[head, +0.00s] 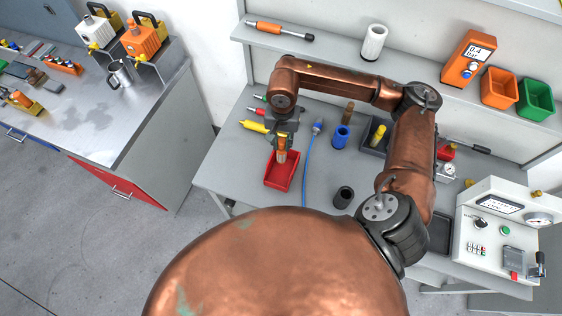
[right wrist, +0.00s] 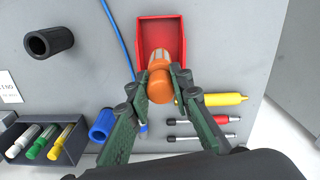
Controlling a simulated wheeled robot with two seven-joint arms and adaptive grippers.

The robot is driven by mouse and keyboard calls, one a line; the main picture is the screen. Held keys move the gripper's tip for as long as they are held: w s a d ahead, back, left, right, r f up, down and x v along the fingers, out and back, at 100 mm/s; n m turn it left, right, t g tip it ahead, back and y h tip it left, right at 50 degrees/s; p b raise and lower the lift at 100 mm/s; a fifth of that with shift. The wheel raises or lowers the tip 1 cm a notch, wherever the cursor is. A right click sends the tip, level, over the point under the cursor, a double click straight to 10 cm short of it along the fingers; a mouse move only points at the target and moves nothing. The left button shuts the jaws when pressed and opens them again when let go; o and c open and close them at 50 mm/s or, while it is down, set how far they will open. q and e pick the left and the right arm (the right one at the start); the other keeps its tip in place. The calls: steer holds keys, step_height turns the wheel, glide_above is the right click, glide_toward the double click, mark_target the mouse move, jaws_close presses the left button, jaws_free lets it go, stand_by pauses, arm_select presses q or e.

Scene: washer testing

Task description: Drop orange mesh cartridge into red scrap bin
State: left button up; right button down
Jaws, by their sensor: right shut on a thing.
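The orange mesh cartridge (right wrist: 160,78) is held between the fingertips of my right gripper (right wrist: 161,88). In the head view the cartridge (head: 282,156) hangs upright below my right gripper (head: 283,146), over the back part of the red scrap bin (head: 280,183). In the right wrist view the red bin (right wrist: 161,27) lies behind the cartridge, and the cartridge's far end overlaps the bin's opening. The visible bin floor looks empty. The exact height of the cartridge above the bin is hard to tell. My left gripper is not in view.
A yellow marker-like tool (head: 254,126) lies left of my gripper. A blue cable (head: 307,160) runs right of the bin. A blue cylinder (head: 341,137) and a black cylinder (head: 344,196) stand farther right. A test box (head: 505,240) stands at the right. The bench front-left is clear.

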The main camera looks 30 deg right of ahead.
steer(key=d+m, duration=0.1)
steer(key=m, duration=0.1)
steer(key=shift+d+m, duration=0.3)
steer(key=shift+d, duration=0.1)
steer(key=f, duration=0.4)
steer(key=shift+s+f+b, duration=0.25)
steer(key=shift+s+b, duration=0.05)
steer(key=shift+s, duration=0.1)
steer(key=c, duration=2.1)
jaws_free()
steer(key=o, duration=0.4)
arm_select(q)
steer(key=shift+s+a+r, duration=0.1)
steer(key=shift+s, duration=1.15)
arm_select(e)
steer(key=shift+o, duration=0.2)
step_height(320, 180, up, 12)
steer(key=shift+d+f, duration=0.1)
